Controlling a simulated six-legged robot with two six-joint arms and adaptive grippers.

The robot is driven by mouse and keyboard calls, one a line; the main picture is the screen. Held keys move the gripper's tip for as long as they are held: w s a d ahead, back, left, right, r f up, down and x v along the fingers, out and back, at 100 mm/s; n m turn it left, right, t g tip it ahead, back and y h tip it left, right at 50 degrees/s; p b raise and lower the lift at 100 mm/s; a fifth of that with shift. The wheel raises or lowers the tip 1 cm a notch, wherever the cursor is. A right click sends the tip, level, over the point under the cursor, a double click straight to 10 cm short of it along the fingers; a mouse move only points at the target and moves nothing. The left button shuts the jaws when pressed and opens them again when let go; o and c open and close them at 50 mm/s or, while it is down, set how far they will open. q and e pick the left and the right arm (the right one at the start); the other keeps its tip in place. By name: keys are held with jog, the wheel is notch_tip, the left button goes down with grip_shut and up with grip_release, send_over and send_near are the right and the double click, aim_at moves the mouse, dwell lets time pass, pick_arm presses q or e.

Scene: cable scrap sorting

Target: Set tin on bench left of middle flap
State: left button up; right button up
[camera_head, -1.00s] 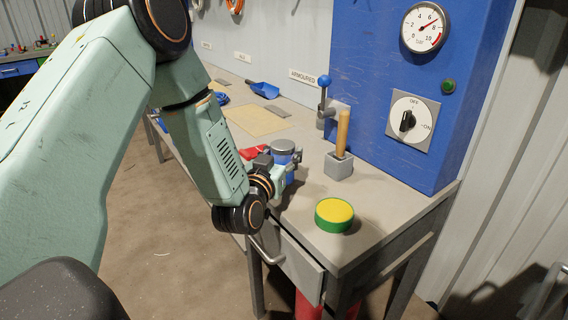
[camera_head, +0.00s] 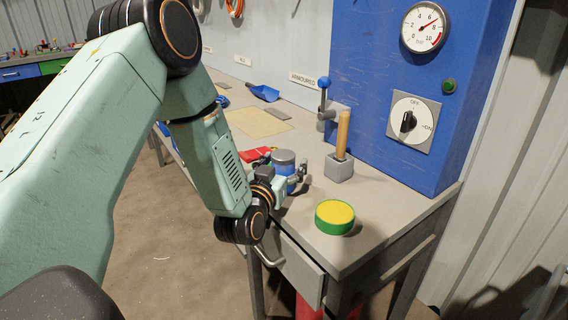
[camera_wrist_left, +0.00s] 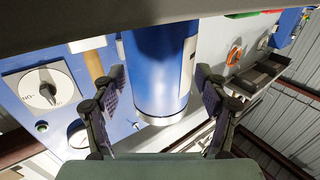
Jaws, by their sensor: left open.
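The tin (camera_head: 283,163) is a blue can with a grey lid. It stands upright on the bench (camera_head: 305,205), left of the wooden-handled block. My left gripper (camera_head: 282,172) is around the tin at the bench front, with one finger on each side. In the left wrist view the tin (camera_wrist_left: 158,70) fills the middle between the spread fingers, with gaps at both sides. The left gripper is open. Dark grey flat plates (camera_head: 279,112) lie along the back of the bench. I cannot tell which one is the middle flap. My right gripper is not in view.
A red object (camera_head: 256,153) is close behind the gripper. A blue scoop (camera_head: 264,93) and tan mat (camera_head: 257,122) lie farther back.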

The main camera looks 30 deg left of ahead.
pick_arm(q)
jog(key=shift+w+r, duration=0.1)
jog(key=shift+r, duration=0.2)
jog(key=p+v, duration=0.2)
jog(key=v, duration=0.9)
jog(key=shift+o, duration=0.5)
jog(key=shift+s, duration=0.4)
jog(key=x, duration=0.1)
jog(key=p+x, duration=0.1)
jog(key=x, duration=0.1)
jog(key=shift+w+a+f, duration=0.1)
jog(key=shift+a+f, duration=0.1)
jog(key=shift+a, duration=0.15)
jog(key=x, duration=0.2)
jog(key=b+x, duration=0.1)
jog(key=x, duration=0.4)
jog(key=shift+d+f+b, duration=0.2)
jog(key=shift+d+b, duration=0.15)
jog(key=shift+w+a, duration=0.1)
jog(key=shift+w, duration=0.45)
jog(key=shift+r, duration=0.1)
jog(key=shift+c, duration=0.3)
